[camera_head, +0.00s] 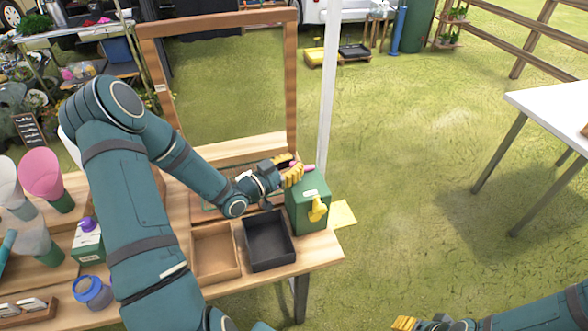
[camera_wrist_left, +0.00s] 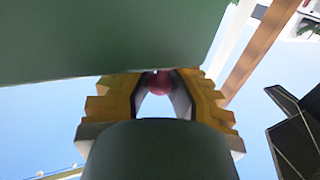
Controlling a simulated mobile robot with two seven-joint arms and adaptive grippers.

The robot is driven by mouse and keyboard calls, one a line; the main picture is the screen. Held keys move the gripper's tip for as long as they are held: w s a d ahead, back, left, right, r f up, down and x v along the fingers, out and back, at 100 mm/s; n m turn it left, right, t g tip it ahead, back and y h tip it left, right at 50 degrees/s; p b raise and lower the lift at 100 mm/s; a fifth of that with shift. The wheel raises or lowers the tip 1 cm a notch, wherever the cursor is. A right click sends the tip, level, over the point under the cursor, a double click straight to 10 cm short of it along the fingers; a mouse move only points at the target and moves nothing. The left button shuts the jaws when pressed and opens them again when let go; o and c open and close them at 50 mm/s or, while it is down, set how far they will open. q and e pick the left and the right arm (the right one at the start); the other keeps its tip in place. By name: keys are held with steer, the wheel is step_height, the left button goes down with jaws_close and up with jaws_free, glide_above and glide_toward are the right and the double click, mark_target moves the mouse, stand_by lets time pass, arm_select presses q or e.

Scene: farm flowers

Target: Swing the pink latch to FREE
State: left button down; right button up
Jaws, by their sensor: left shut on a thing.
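The pink latch (camera_head: 303,167) shows as a short pink piece at the back top of the green box (camera_head: 297,209), mostly hidden by the fingers. My left gripper (camera_head: 291,172) reaches over from the left, its yellow fingers closed on the latch. In the left wrist view, the latch's round pink end (camera_wrist_left: 160,84) sits between the two yellow fingers (camera_wrist_left: 157,95), beside a large green face. Any FREE marking is not readable. My right gripper (camera_head: 405,323) is at the bottom edge, away from the table; its opening is unclear.
A yellow handle (camera_head: 317,208) sticks out of the box's front. A brown tray (camera_head: 216,251) and a black tray (camera_head: 269,240) stand left of it. A wooden frame (camera_head: 292,85) and white post (camera_head: 327,95) rise behind.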

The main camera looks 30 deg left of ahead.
arm_select(q)
steer(key=c, duration=0.8)
jaws_free()
steer(key=shift+a, duration=0.1)
steer(key=shift+c, duration=0.2)
steer(key=shift+s, duration=0.1)
steer(key=v, duration=1.1)
steer(key=shift+s, duration=0.4)
steer(key=shift+a, duration=0.1)
